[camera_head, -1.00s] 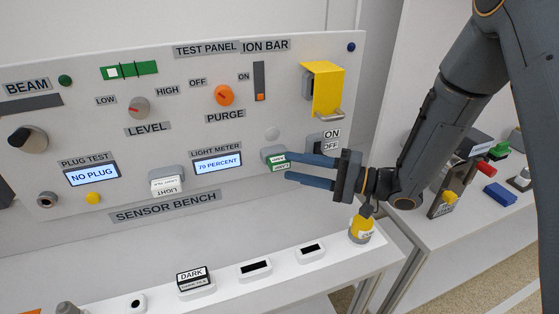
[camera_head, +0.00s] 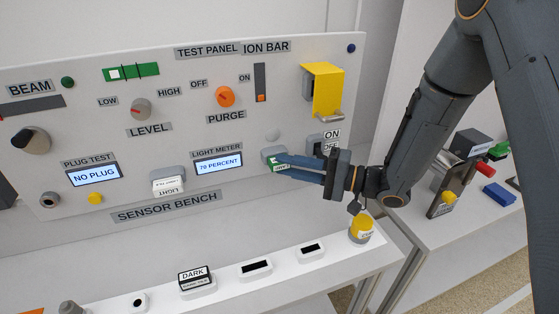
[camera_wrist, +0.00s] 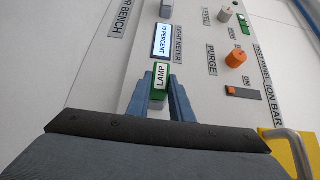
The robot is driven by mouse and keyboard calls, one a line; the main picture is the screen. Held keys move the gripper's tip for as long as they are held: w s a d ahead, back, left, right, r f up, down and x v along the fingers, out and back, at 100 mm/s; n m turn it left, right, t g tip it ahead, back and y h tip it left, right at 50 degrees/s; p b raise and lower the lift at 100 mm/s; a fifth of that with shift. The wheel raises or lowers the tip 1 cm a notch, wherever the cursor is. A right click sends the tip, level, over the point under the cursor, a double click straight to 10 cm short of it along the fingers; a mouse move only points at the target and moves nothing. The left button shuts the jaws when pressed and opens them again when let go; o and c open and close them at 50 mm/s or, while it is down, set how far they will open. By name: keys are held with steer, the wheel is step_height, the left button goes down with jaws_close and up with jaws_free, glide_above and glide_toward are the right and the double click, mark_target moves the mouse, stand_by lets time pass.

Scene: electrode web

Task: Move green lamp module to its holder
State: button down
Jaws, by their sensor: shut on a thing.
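The green lamp module (camera_head: 279,167), with a white label, is at a grey mount (camera_head: 272,152) on the test panel, right of the light meter. In the wrist view its label reads LAMP (camera_wrist: 160,76). My gripper (camera_head: 277,164) is shut on the module, with one blue finger on each side of it; the fingers also show in the wrist view (camera_wrist: 160,95). Two white holders with dark empty slots, a left one (camera_head: 244,274) and a right one (camera_head: 300,258), stand on the shelf below. I cannot tell which is the lamp's holder.
A DARK module (camera_head: 194,277) sits on the shelf left of the slots. A yellow-topped cylinder (camera_head: 361,229) stands at the shelf's right end, below my gripper. A yellow bracket (camera_head: 325,88) juts from the panel above. The light module (camera_head: 167,182) is to the left.

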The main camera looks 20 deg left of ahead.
steer(key=shift+s+d+p, duration=0.45)
steer(key=shift+s+p, duration=0.05)
steer(key=shift+s, duration=0.05)
stand_by(0.7)
steer(key=s+d, duration=0.1)
steer(key=s+d+p, duration=0.1)
steer(key=shift+s+d+p, duration=0.15)
steer(key=shift+s+p, duration=0.15)
steer(key=shift+s, duration=0.05)
stand_by(0.4)
